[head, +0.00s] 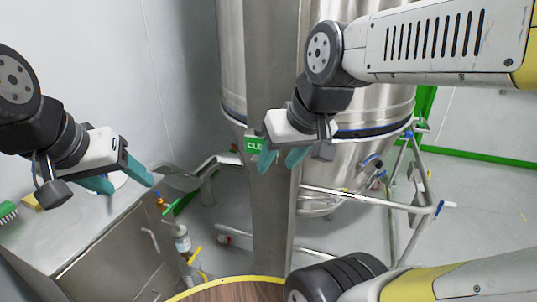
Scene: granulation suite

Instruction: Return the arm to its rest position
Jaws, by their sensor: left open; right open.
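My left gripper (127,183) is at the left of the head view, open, with teal fingers above the steel cabinet top. Nothing shows between its fingers. My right gripper (280,161) is near the middle, open, with its teal fingers pointing down in front of the steel column. Nothing shows between its fingers either. The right arm (430,45) reaches in from the upper right and bends at the wrist. Part of a green sign (255,145) on the column shows just behind the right gripper; the rest of the sign is hidden by it.
A large steel vessel (232,60) stands behind the column (268,215). A tubular frame (365,198) stands at right. A steel cabinet (105,235) is at left, with a green brush (8,212) on top. A round wooden top (235,292) is at the bottom. Grey floor is open at far right.

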